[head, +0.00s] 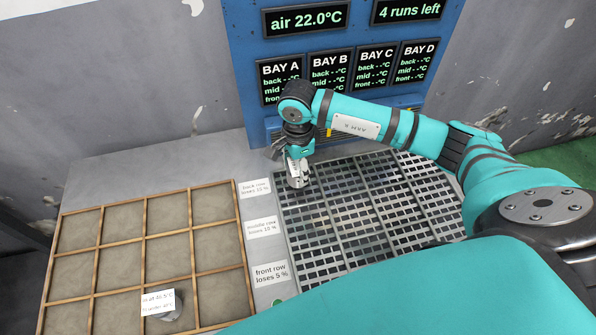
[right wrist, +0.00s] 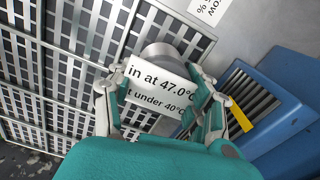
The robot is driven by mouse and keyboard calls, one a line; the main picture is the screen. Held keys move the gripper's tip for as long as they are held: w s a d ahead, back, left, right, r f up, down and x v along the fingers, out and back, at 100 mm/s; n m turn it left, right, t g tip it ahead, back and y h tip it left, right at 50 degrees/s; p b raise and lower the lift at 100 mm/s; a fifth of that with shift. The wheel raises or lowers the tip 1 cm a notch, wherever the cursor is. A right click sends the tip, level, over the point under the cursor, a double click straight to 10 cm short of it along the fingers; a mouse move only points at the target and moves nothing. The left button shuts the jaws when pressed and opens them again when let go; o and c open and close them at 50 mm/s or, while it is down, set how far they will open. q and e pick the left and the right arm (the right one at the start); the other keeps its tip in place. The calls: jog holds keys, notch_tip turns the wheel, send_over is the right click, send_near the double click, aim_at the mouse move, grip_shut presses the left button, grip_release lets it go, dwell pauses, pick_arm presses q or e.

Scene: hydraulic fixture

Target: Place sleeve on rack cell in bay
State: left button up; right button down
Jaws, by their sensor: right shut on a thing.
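My right gripper (head: 298,178) is shut on a grey metal sleeve (head: 297,184) at the back left corner of the dark slotted rack (head: 385,237), at the back cell of its leftmost column. In the right wrist view, the fingers of my right gripper (right wrist: 158,100) are on either side of the sleeve (right wrist: 162,52). Its white tag reads "in at 47.0°C" and "under 40°C". I cannot tell whether the sleeve touches the rack. My left gripper is not in view.
A sand-filled wooden tray (head: 144,245) stands left; its front row holds another tagged sleeve (head: 172,316). White row labels (head: 259,230) lie between tray and rack. A blue panel (head: 240,40) with bay displays stands behind. The rack's other cells look empty.

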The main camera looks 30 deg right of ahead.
aim_at(298, 164)
jog(key=shift+f+p, duration=0.7)
jog(key=shift+f, duration=1.2)
jog(key=c, duration=0.5)
grip_release()
jog(key=shift+r, duration=0.25)
jog(key=shift+w+r+b, duration=0.1)
jog(key=shift+r+b, duration=0.2)
jog(key=shift+r, duration=0.05)
notch_tip(298, 164, up, 10)
jog(key=shift+f+b, duration=0.15)
jog(key=shift+b, duration=0.95)
jog(key=shift+r, duration=0.7)
